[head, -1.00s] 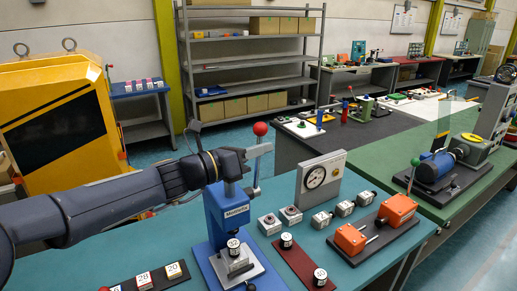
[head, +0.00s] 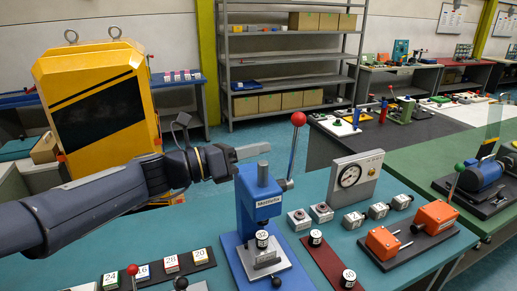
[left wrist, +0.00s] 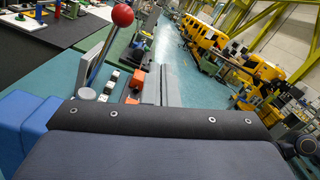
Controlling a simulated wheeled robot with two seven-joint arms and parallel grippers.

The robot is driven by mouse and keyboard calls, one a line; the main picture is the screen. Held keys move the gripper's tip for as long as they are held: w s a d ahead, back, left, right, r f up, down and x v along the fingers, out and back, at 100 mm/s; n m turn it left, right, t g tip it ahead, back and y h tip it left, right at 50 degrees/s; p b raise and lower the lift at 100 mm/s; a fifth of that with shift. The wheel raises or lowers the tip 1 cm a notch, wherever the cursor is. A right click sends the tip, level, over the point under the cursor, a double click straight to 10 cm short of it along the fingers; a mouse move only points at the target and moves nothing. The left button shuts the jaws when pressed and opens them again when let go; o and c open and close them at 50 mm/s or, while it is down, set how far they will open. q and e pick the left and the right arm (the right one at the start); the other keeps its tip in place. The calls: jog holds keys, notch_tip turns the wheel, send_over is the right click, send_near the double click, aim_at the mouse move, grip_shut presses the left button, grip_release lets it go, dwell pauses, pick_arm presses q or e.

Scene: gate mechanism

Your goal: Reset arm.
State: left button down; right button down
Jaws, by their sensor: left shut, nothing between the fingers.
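My left arm reaches in from the left in the head view. Its gripper (head: 252,151) is shut and empty, in the air at the upper left of the blue press (head: 258,200). The press lever has a red ball knob (head: 298,119) and stands nearly upright. The gripper appears to the left of the lever, with a visible gap in the picture. In the left wrist view the red knob (left wrist: 122,14) and its metal rod show at the upper left, and part of the blue press (left wrist: 25,130) at the left edge. My right gripper is not in view.
A marked cylinder (head: 263,239) stands on the press base. A dial gauge (head: 352,176), orange blocks (head: 383,243) and a dark red strip (head: 329,258) lie to the right on the teal table. A yellow cabinet (head: 100,105) stands behind my arm.

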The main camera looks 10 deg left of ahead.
pick_arm(q)
jog(key=s+a+f+m+g+y, duration=0.2)
jog(key=s+f+m+y, duration=0.3)
jog(key=s+f+m, duration=0.6)
jog(key=s+a+f+m+g+y, duration=0.3)
jog(key=s+a+f+m+y, duration=0.2)
jog(key=s+f+m, duration=0.7)
jog(key=s+m+y, duration=0.1)
jog(key=s+m, duration=0.1)
jog(key=m, duration=0.3)
jog(key=shift+s+f+g, duration=0.15)
jog(key=shift+s+g, duration=0.15)
jog(key=shift+s, duration=0.1)
jog(key=shift+a, duration=0.1)
